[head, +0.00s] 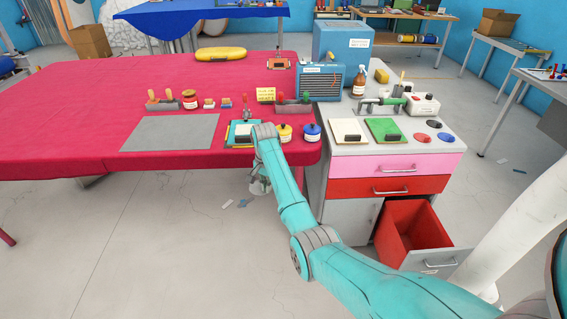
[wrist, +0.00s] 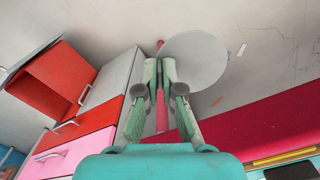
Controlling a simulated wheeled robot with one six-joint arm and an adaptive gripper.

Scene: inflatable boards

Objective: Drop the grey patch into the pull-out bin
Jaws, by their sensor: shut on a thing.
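The grey patch (wrist: 195,60) is a flat round disc in the wrist view, held between the fingertips of my gripper (wrist: 159,66) and sticking out to the right. In the head view my gripper (head: 257,185) hangs low in front of the red table's front edge, and I cannot make out the patch there. The pull-out bin (head: 398,235) is red inside, stands open at the bottom of the cabinet, and is well to the right of my gripper. It also shows at the upper left of the wrist view (wrist: 40,85). I see nothing in its visible interior.
The red-covered table (head: 60,115) holds a grey mat (head: 165,132), jars and tools. The cabinet (head: 348,222) stands between my gripper and the bin, with pink and red drawers shut. Scraps lie on the floor below my gripper. Floor in front is clear.

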